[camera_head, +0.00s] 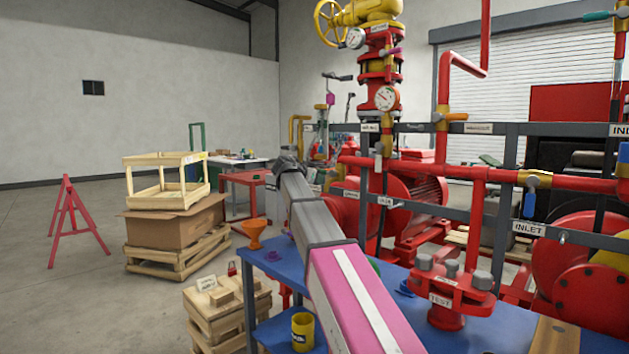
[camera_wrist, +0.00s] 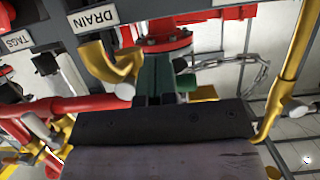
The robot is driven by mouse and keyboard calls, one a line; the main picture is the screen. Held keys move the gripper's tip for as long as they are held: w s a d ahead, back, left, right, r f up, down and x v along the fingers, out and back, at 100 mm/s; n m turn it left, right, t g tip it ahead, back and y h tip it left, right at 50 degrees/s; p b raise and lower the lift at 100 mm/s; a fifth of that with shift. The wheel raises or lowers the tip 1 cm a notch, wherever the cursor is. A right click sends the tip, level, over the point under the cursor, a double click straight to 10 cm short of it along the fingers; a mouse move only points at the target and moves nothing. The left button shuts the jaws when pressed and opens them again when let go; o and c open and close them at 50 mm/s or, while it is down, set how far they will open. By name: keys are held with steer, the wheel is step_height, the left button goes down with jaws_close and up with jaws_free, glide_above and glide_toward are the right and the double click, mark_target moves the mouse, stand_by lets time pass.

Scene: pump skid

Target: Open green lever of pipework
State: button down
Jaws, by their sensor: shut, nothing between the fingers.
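A green lever (camera_head: 598,16) shows at the top right of the head view, beside a red upright pipe with a yellow fitting. In the wrist view, a small green piece (camera_wrist: 187,82) shows just right of my fingers; I cannot tell whether it is a lever, or whether they touch it. My gripper (camera_wrist: 156,62) is shut and empty, its dark fingers together in front of the pipework. In the head view my gripper (camera_head: 287,164) is at the far end of my arm, small and dark, and its fingertips are hard to make out.
A DRAIN sign (camera_wrist: 92,17) and a yellow elbow (camera_wrist: 108,65) are close to my fingers. A chain (camera_wrist: 235,72) hangs to the right, near a yellow pipe (camera_wrist: 290,65). A blue table (camera_head: 400,300) stands beneath my arm. Floor at left is clear around a red trestle (camera_head: 70,220).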

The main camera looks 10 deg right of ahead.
steer(key=shift+w+d+r, duration=0.4)
steer(key=shift+w+d, duration=0.05)
steer(key=shift+w, duration=0.25)
steer(key=shift+w+d+r, duration=0.4)
steer(key=shift+w+d, duration=0.05)
steer(key=shift+w, duration=0.2)
steer(key=shift+r, duration=1)
steer(key=shift+s+d+r, duration=0.2)
steer(key=shift+s+r, duration=0.1)
steer(key=shift+r, duration=0.4)
steer(key=shift+s+d+r, duration=0.2)
steer(key=shift+s+r, duration=0.1)
steer(key=shift+r, duration=0.35)
steer(key=shift+s+d+r, duration=0.6)
steer(key=shift+s+r, duration=0.15)
steer(key=shift+w+a, duration=0.45)
steer(key=v, duration=0.9)
